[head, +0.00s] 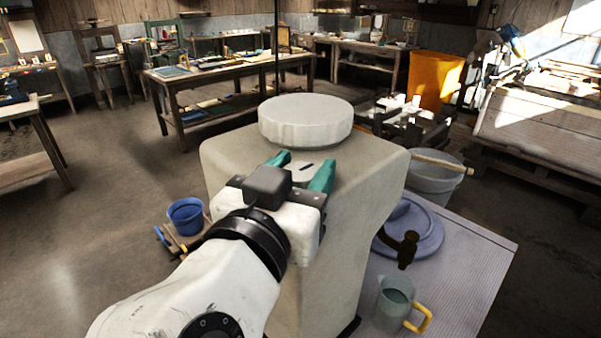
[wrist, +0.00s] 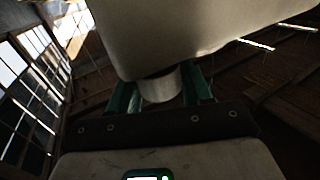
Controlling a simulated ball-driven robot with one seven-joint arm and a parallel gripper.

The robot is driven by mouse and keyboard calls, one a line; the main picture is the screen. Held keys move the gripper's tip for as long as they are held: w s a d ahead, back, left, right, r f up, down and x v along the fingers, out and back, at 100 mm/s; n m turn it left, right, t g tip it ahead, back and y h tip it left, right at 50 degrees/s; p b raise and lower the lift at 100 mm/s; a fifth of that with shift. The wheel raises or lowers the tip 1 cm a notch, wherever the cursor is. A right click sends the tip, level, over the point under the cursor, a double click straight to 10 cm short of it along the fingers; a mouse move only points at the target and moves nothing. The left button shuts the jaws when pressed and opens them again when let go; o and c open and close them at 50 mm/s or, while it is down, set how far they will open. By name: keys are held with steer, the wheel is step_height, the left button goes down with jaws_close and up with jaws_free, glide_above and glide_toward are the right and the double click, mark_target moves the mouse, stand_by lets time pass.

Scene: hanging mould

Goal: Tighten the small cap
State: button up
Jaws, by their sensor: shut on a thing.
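The pale mould (head: 345,220) stands upright in the middle of the head view, with a wide round cap (head: 306,122) on its top. My gripper (head: 303,169) reaches its upper front from below left, with green fingers. In the wrist view the small cap (wrist: 160,86) is a short pale cylinder against the mould's body (wrist: 190,35). The fingers of my gripper (wrist: 161,92) stand on both sides of it and are shut on it. In the head view, a short dark mark shows between the fingertips; I cannot tell the cap's outline there. Its thread and seating are hidden.
A thin dark line (head: 277,50) hangs down behind the wide cap. A grey bucket (head: 432,180) stands behind. A blue bucket (head: 187,214) is at left.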

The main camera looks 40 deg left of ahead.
steer(key=o, duration=0.9)
steer(key=shift+o, duration=0.2)
steer(key=b+v, duration=0.1)
steer(key=v, duration=0.9)
steer(key=shift+s, duration=0.35)
steer(key=shift+s+f, duration=0.1)
